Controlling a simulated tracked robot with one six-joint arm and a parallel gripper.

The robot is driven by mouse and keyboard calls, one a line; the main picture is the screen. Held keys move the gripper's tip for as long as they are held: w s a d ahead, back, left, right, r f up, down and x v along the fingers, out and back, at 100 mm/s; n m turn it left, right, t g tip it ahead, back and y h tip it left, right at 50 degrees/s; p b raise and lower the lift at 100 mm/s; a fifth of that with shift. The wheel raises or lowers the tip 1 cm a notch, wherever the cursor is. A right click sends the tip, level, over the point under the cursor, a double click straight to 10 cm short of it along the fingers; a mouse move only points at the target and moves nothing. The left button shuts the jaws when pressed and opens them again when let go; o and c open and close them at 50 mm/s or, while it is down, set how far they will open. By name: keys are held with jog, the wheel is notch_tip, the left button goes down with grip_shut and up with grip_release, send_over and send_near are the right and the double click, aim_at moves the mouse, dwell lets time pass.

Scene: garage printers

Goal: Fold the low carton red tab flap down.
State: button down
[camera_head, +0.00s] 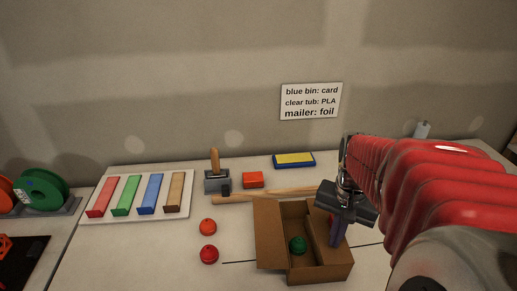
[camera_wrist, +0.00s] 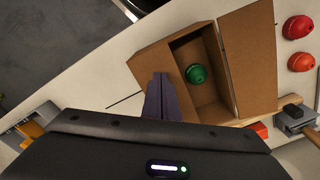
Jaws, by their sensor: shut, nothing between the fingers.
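An open brown carton (camera_head: 322,272) stands on the bench with a green ball (camera_head: 297,245) inside. In the wrist view, the carton (camera_wrist: 205,107) and green ball (camera_wrist: 196,74) also show. One flap (camera_head: 269,238) stands out along the carton's left side; it is the wide flap (camera_wrist: 250,55) in the wrist view. A second panel (camera_wrist: 155,62) lies on the opposite side, beside my fingers.
Left of the carton lie an orange ball (camera_head: 208,227) and a red ball (camera_head: 209,254). Behind it are a wooden rod (camera_head: 245,198), a red-orange block (camera_head: 253,180) and a grey block with a wooden handle (camera_head: 215,182). A tray of coloured strips (camera_head: 100,215) lies farther left.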

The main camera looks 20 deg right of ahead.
jog(key=shift+r, duration=1.7)
jog(key=shift+w+d+f+n, duration=0.1)
jog(key=shift+w+f+n, duration=0.1)
jog(key=shift+n, duration=0.1)
jog(key=shift+f+n, duration=0.15)
jog(key=shift+n, duration=0.15)
jog(key=w+a+r+n+t, duration=0.1)
jog(key=a+r+n+t, duration=0.1)
jog(key=a, duration=0.7)
jog(key=a+r+n+t, duration=0.3)
jog(key=a+n, duration=0.4)
jog(key=a, duration=0.3)
jog(key=shift+w+a+r+t, duration=0.2)
jog(key=shift+w+r+t, duration=0.15)
jog(key=shift+r, duration=0.15)
jog(key=shift+d, duration=0.1)
